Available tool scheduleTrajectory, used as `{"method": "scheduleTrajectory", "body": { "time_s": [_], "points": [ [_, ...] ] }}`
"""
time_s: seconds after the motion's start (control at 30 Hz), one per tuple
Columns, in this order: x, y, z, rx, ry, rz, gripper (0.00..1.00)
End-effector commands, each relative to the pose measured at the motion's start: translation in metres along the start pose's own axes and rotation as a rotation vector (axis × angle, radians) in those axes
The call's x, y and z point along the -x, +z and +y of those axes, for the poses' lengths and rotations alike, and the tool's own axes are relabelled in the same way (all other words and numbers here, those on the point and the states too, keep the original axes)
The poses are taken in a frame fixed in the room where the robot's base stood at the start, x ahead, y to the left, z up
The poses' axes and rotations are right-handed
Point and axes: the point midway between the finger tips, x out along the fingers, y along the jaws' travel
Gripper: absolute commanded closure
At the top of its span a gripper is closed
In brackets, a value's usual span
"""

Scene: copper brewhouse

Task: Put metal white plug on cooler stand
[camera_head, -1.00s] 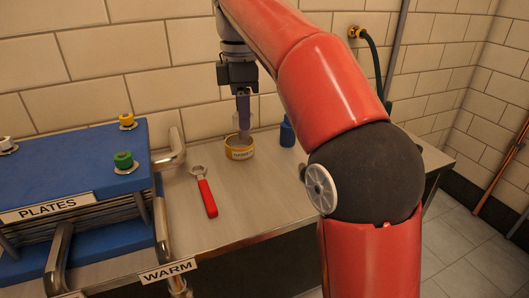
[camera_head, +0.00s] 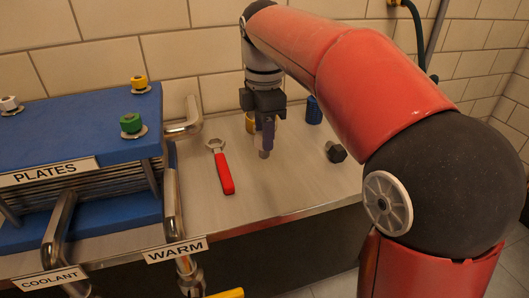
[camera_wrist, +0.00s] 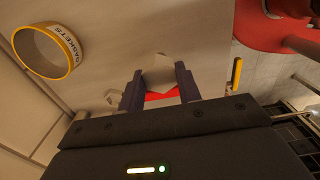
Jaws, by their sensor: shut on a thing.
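My gripper (camera_head: 265,146) is shut on a pale grey-white plug (camera_wrist: 158,72). In the wrist view the plug shows as a faceted block between the two dark fingers. In the head view its end (camera_head: 264,154) shows below the fingertips, above the steel bench. The cooler (camera_head: 90,140) stands at the left as a blue block labelled PLATES. Its top carries a white fitting (camera_head: 9,104), a yellow fitting (camera_head: 139,83) and a green fitting (camera_head: 131,123), each on a metal washer. My gripper is to the right of the cooler and apart from it.
A red-handled spanner (camera_head: 224,170) lies on the bench between cooler and gripper. A yellow GASKETS ring (camera_wrist: 68,45) is partly hidden behind my gripper in the head view. A blue object (camera_head: 313,110) and dark nut (camera_head: 336,152) are to the right. Bent pipes (camera_head: 170,185) flank the cooler.

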Motion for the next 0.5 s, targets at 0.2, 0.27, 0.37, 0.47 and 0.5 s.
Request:
{"method": "scheduleTrajectory", "body": {
  "time_s": [0.2,0.27,0.37,0.47,0.5],
  "points": [
    [-0.018,0.000,0.000,0.000,-0.001,0.000,0.99],
    [-0.028,0.000,-0.001,0.000,-0.003,0.000,0.99],
    [-0.041,-0.001,-0.001,0.001,-0.002,0.000,0.99],
    [-0.042,-0.001,0.000,0.001,0.001,0.000,0.99],
    [-0.042,0.000,0.000,0.001,0.001,0.000,0.99]
  ]
}}
